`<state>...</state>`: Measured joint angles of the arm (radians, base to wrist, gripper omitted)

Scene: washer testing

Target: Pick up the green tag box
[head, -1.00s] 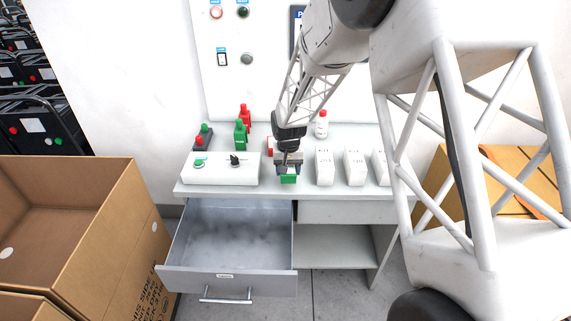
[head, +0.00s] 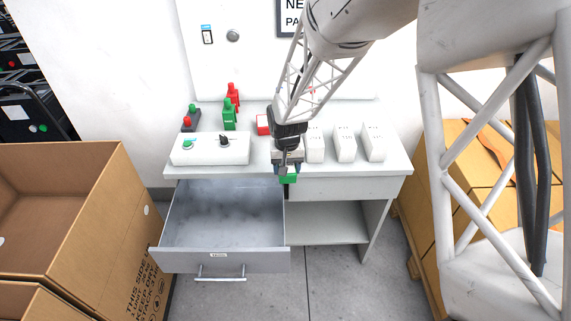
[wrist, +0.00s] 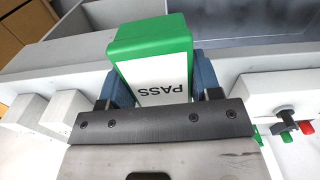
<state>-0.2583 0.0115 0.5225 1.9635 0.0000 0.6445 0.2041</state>
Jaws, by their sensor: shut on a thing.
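The green tag box (head: 289,178) is held in my gripper (head: 285,170) at the front edge of the white table. In the wrist view the green tag box (wrist: 152,42) has a green end and a white face marked "PASS". The blue-grey fingers of my gripper (wrist: 160,85) are shut on its two sides. In the head view only a small green part shows below the fingers; the rest is hidden by the gripper.
An open, empty grey drawer (head: 225,215) lies below and left of my gripper. The white table (head: 400,170) bears a control box (head: 208,150), several white blocks (head: 345,146), green (head: 229,117) and red (head: 233,94) items. An open cardboard box (head: 90,235) stands at left.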

